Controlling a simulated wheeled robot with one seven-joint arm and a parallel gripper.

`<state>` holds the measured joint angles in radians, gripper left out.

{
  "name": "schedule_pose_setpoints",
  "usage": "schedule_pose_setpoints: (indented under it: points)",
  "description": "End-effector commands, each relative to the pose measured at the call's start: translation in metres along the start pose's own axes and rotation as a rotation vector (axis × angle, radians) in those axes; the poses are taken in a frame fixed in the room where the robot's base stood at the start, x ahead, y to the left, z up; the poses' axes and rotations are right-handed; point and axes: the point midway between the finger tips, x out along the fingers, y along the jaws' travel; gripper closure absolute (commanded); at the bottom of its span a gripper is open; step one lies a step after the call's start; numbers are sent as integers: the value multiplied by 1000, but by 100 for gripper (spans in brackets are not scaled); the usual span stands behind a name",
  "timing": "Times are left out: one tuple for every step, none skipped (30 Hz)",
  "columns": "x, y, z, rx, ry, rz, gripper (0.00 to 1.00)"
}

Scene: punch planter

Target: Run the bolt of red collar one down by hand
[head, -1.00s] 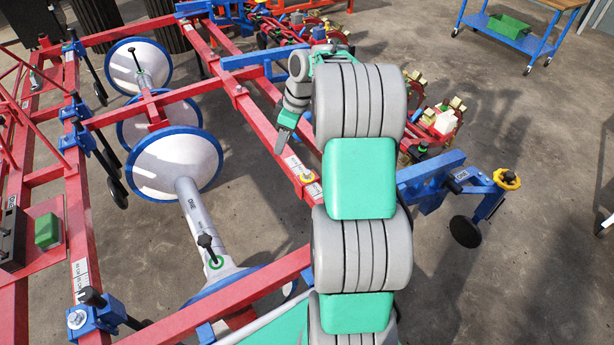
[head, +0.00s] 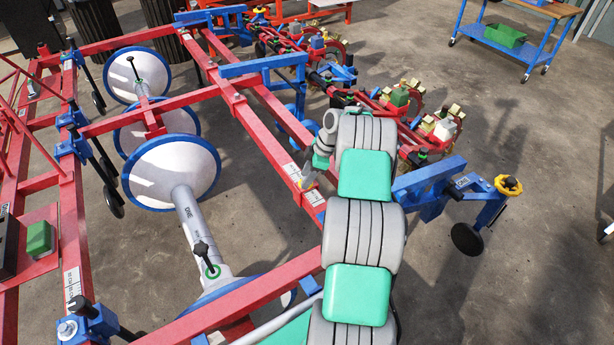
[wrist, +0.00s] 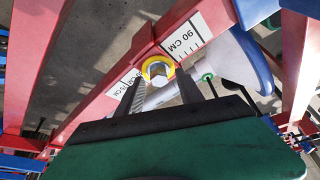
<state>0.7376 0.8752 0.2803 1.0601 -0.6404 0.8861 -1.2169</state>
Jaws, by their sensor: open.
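The red collar (wrist: 146,50) sits around a red beam in the wrist view. Its bolt (wrist: 158,70) has a pale hex head with a yellow ring around it. My gripper (wrist: 160,84) is open, with one finger on each side of the bolt head in the picture. I cannot tell the height of the fingertips over the bolt or whether they touch it. In the head view my gripper (head: 309,180) is low over the red beam, and my arm and fingers mostly hide the bolt there.
White scale labels, one marked 90 CM (wrist: 184,40), lie on the beam beside the collar. White discs with blue rims (head: 172,172) stand to the left. A blue bracket with a yellow handwheel (head: 508,185) is at the right.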

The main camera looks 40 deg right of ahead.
Motion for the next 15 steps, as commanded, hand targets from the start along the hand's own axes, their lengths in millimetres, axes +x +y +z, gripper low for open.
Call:
schedule_pose_setpoints:
  points:
    - [0,0,0,0,0,0,56]
    - [0,0,0,0,0,0,56]
    - [0,0,0,0,0,0,57]
    - [0,0,0,0,0,0,60]
    - [0,0,0,0,0,0,62]
    - [0,0,0,0,0,0,65]
    - [0,0,0,0,0,0,68]
    - [0,0,0,0,0,0,70]
    - [0,0,0,0,0,0,74]
    - [-1,0,0,0,0,0,76]
    - [-1,0,0,0,0,0,78]
    - [-1,0,0,0,0,0,82]
    - [-1,0,0,0,0,0,84]
    - [-1,0,0,0,0,0,87]
    - [-1,0,0,0,0,0,90]
